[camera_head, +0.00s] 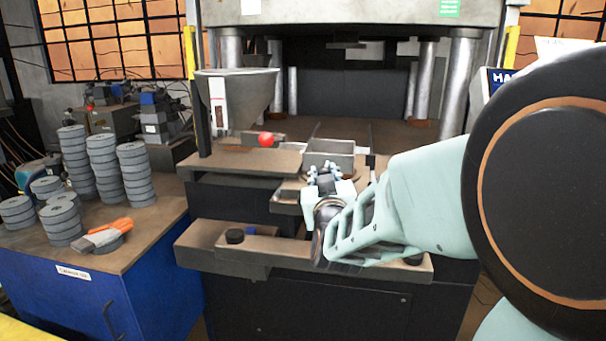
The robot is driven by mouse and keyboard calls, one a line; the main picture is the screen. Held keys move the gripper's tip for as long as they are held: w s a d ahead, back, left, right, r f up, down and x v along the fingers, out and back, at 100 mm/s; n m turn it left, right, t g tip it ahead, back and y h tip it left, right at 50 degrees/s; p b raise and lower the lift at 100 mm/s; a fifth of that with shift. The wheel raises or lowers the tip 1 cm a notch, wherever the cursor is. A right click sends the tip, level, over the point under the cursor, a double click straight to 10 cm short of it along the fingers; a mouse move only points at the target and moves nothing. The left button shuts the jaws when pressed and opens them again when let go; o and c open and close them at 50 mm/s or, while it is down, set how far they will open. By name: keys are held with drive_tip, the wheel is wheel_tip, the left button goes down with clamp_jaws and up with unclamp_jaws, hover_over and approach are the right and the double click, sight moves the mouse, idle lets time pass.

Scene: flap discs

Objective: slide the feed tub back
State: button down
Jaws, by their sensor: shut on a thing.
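The feed tub (343,161) is a small grey open-topped metal box on the press's front ledge, right of the hopper. My gripper (322,172) comes in from the right and is at the front side of the tub, its fingers shut on it. The gripper and wrist hide the tub's lower front and the exact place of contact.
A grey hopper (235,98) stands left of the tub, with a red ball-shaped knob (266,140) beside it. Press columns (459,85) rise behind. Stacks of grey discs (102,160) and an orange-and-grey tool (101,236) lie on the left bench (150,232).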

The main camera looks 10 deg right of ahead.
drive_tip(key=shift+w+a+b, duration=0.15)
drive_tip(key=shift+a+b, duration=0.15)
drive_tip(key=shift+a, duration=0.2)
drive_tip(key=w+a, duration=0.3)
drive_tip(key=a, duration=0.8)
drive_tip(key=w+a+p, duration=0.1)
drive_tip(key=w+a, duration=0.3)
drive_tip(key=a, duration=0.8)
drive_tip(key=shift+w+r, duration=0.15)
drive_tip(key=shift+w, duration=0.1)
drive_tip(key=shift+a, duration=0.1)
drive_tip(key=c, duration=2.1)
unclamp_jaws()
drive_tip(key=o, duration=0.4)
drive_tip(key=shift+w+a, duration=0.1)
